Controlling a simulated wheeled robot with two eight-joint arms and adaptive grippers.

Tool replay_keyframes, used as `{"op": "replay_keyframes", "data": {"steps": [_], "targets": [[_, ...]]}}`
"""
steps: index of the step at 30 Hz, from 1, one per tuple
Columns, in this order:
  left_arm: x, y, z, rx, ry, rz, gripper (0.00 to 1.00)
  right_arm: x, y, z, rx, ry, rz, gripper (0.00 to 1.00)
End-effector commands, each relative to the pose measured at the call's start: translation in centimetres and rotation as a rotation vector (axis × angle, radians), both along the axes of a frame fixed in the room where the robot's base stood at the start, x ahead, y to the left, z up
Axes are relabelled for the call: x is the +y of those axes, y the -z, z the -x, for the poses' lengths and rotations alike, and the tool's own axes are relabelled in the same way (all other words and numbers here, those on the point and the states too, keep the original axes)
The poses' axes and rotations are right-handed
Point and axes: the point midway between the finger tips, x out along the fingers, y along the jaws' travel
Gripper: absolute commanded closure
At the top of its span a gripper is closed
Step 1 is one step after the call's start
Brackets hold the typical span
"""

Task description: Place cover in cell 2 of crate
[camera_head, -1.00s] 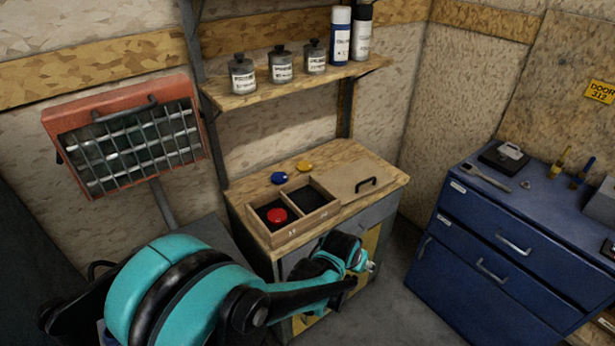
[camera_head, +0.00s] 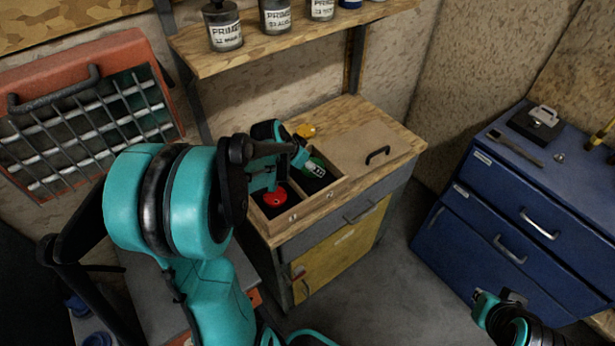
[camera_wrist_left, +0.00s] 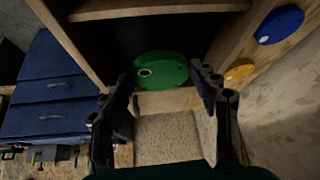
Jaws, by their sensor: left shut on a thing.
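The crate (camera_head: 322,203) is a wooden box with two dark cells on the cabinet top. A red cover (camera_head: 276,199) lies in its left cell. My left gripper (camera_head: 306,158) is over the right cell, shut on a green cover (camera_head: 317,163). In the left wrist view the green cover (camera_wrist_left: 160,70) sits between the two fingertips (camera_wrist_left: 162,82), in front of a dark cell. I cannot tell how far it is above the cell floor. The cell numbers are not readable. My right gripper (camera_head: 488,305) is at the lower right, partly out of frame.
A yellow disc (camera_head: 305,131) lies behind the crate; a blue disc (camera_wrist_left: 278,25) shows beside it in the wrist view. A flat panel with a black handle (camera_head: 378,154) is right of the crate. A shelf with cans (camera_head: 290,40) overhangs behind. A blue drawer cabinet (camera_head: 495,225) stands right.

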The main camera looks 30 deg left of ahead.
Motion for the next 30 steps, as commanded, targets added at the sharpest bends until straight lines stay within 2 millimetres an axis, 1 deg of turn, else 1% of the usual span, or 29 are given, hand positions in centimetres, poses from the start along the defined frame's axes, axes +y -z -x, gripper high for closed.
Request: {"op": "replay_keyframes", "data": {"steps": [1, 5, 10, 12, 19, 23, 24, 26, 30], "targets": [[0.3, 0.3, -0.1, 0.0, -0.001, 0.001, 0.77, 0.0, 0.2, 0.0, 0.0, 0.0, 0.0, 1.0], [0.6, 0.9, -0.1, 0.0, 0.001, 0.0, 0.77, 0.0, 0.5, 0.0, 0.0, 0.0, 0.0, 1.0], [0.5, 3.6, -0.1, 0.0, 0.001, 0.0, 0.77, 0.0, 1.9, 0.0, 0.0, 0.0, 0.0, 1.0], [0.5, 4.4, -0.1, 0.0, 0.001, 0.0, 0.77, 0.0, 2.3, 0.0, 0.0, 0.0, 0.0, 1.0], [0.5, 4.3, -0.1, 0.0, 0.001, 0.001, 0.77, 0.0, 2.1, 0.0, 0.0, 0.0, 0.0, 1.0], [0.5, 4.6, -0.1, 0.0, 0.001, 0.001, 0.77, 0.0, 2.4, 0.0, 0.0, 0.0, 0.0, 1.0], [0.5, 4.7, -0.1, 0.001, 0.001, 0.001, 0.34, 0.0, 2.4, 0.0, 0.0, 0.0, 0.0, 1.0], [0.5, 4.6, -0.1, 0.001, 0.001, 0.001, 0.19, 0.0, 2.3, 0.0, 0.0, 0.0, 0.0, 1.0], [0.5, 4.6, -0.1, 0.001, 0.001, 0.001, 0.19, 0.0, 2.3, 0.0, 0.0, 0.0, 0.0, 1.0]]}}
